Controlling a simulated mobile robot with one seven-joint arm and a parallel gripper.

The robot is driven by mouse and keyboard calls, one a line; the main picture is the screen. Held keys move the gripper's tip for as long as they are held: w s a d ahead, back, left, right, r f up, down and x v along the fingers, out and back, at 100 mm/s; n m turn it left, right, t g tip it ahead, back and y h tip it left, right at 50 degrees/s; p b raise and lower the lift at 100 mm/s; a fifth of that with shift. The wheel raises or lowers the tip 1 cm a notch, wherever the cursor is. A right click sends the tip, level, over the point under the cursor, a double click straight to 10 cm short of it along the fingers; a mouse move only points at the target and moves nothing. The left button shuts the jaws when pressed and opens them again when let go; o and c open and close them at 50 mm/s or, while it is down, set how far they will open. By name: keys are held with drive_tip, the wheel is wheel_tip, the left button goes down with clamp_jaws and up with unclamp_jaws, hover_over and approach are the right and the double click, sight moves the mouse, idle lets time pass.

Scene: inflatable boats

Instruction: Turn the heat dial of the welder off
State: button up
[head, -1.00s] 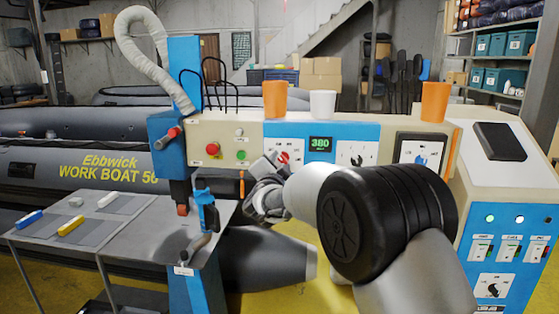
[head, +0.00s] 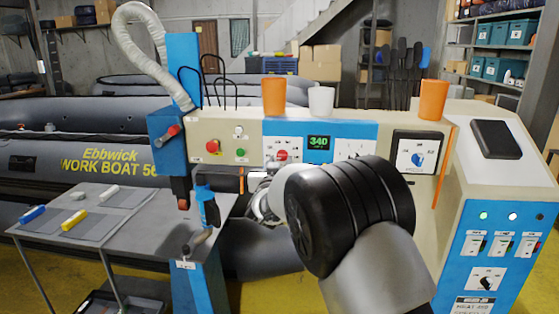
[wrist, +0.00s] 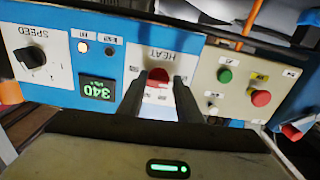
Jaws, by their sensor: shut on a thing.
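The welder's heat dial (head: 282,155) is a red knob on a white plate in the blue part of the welder's panel (head: 211,130). In the wrist view the panel is upside down, and the red heat dial (wrist: 157,74) sits under the HEAT label between my two dark fingers. My gripper (wrist: 161,80) is shut on the dial. The fingers hide part of the plate, and I cannot read the dial's pointer. The green display (head: 319,142) beside it reads 340. In the head view my wrist hides much of the gripper.
The black speed dial (wrist: 31,56) is beside the display. Red and green buttons (wrist: 225,76) are on the heat dial's other side. Two orange cups (head: 274,97) and a white cup (head: 321,100) stand on top of the welder. A grey table (head: 130,235) is at left.

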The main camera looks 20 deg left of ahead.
drive_tip(key=shift+n, duration=0.7)
drive_tip(key=shift+d, duration=0.1)
drive_tip(key=o, duration=1)
drive_tip(key=shift+o, duration=0.2)
drive_tip(key=b+v, duration=0.2)
drive_tip(key=v, duration=1.5)
drive_tip(key=shift+s, duration=0.2)
